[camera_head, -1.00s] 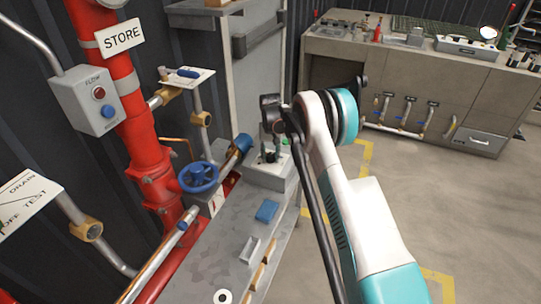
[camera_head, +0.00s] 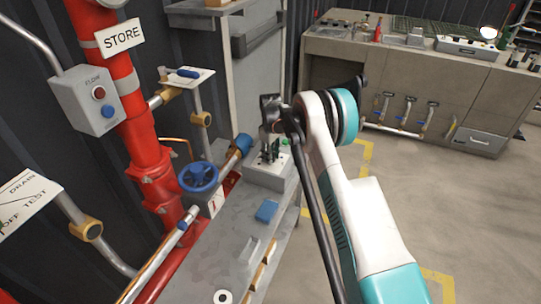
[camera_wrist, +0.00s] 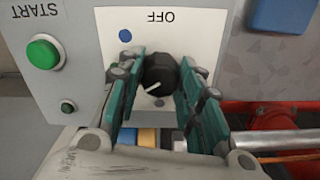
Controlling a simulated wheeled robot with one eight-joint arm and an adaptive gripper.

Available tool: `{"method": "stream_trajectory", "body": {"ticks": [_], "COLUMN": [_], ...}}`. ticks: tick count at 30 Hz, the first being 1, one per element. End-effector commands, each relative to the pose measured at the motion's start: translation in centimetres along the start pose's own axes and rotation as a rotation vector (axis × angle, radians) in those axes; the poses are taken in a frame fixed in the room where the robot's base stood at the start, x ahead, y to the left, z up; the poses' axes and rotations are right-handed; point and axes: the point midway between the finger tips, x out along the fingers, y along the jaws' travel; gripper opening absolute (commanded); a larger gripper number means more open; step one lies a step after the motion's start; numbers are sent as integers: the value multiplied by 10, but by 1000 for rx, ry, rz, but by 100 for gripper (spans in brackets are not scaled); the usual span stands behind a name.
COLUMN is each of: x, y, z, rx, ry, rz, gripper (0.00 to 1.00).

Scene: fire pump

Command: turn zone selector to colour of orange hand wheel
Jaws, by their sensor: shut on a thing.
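The zone selector is a black round knob (camera_wrist: 160,74) with a white pointer line, on a white plate on a grey box. In the wrist view the plate is upside down, with OFF printed on it and a blue dot (camera_wrist: 125,36). The pointer slants toward the lower left of that view. My gripper (camera_wrist: 162,88) is shut on the knob, one teal-padded finger on each side. Other marks around the knob are hidden by the fingers. The head view shows my gripper (camera_head: 270,153) over the box (camera_head: 265,179). The hand wheel (camera_head: 198,177) in the head view looks blue; I see no orange one.
A green START button (camera_wrist: 43,52) is on the same box. A grey bench (camera_head: 215,245) carries a small blue block (camera_head: 267,211). A red pipe (camera_head: 140,130) stands to the left. The floor to the right is open.

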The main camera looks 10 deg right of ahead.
Motion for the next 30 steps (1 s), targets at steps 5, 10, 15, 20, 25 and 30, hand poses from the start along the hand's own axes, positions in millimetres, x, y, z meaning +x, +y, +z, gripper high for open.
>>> {"method": "stream_trajectory", "body": {"ticks": [5, 10, 15, 20, 25, 30], "x": [0, 0, 0, 0, 0, 0], "y": [0, 0, 0, 0, 0, 0], "z": [0, 0, 0, -1, -1, -1], "rx": [-106, -172, -206, -217, -218, -217], "ry": [1, 1, 1, 2, 2, 2], "rz": [1, 1, 1, 1, 1, 2], "gripper": [10, 10, 10, 10, 10, 40]}}
